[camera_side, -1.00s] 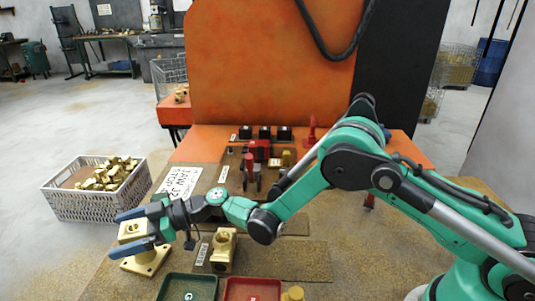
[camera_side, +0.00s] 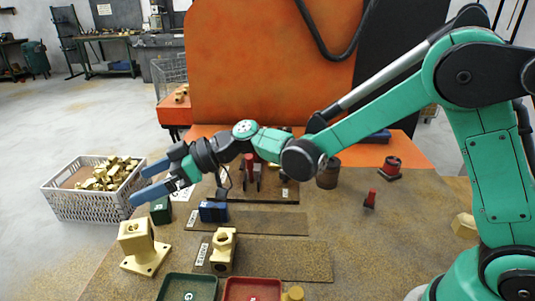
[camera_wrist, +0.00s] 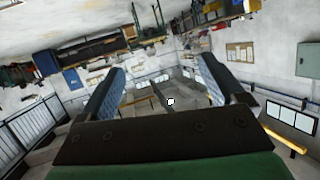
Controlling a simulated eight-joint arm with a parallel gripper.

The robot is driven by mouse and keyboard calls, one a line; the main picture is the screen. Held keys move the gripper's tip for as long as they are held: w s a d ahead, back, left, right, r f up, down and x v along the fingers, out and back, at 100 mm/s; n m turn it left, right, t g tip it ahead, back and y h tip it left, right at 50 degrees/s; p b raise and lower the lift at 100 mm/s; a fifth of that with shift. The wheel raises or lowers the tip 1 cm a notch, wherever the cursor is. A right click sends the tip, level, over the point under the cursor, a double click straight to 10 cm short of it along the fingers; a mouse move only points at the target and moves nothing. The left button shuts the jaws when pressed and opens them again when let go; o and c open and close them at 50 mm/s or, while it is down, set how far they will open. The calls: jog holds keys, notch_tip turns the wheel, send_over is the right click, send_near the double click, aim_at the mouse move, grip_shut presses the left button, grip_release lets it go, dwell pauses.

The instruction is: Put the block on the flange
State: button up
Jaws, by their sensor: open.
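In the side view, a brass block (camera_side: 135,234) with a round hole in its top sits upright on a square brass flange plate (camera_side: 150,263) with corner holes. The two look in contact, and I cannot tell whether they are separate pieces. My gripper (camera_side: 146,181) is open and empty. It hangs above and slightly behind the block, clear of it, with its blue fingers pointing left. In the wrist view, my open fingers (camera_wrist: 162,68) have nothing between them. Neither block nor flange shows there.
A brass fitting (camera_side: 223,252) stands to the right on a brown mat. Green (camera_side: 190,286) and red (camera_side: 252,289) trays lie at the front. A blue block (camera_side: 213,212) and green block (camera_side: 160,211) stand behind. A white basket (camera_side: 95,205) of brass parts is at left.

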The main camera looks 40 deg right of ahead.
jog(key=s+d+m+h, duration=0.5)
jog(key=s+d, duration=0.3)
jog(key=d, duration=0.2)
jog(key=s+d+m+h, duration=0.6)
jog(key=s+d+h, duration=0.1)
jog(key=d, duration=0.4)
jog(key=shift+s+f+t, duration=0.4)
jog(key=shift+s+f, duration=0.05)
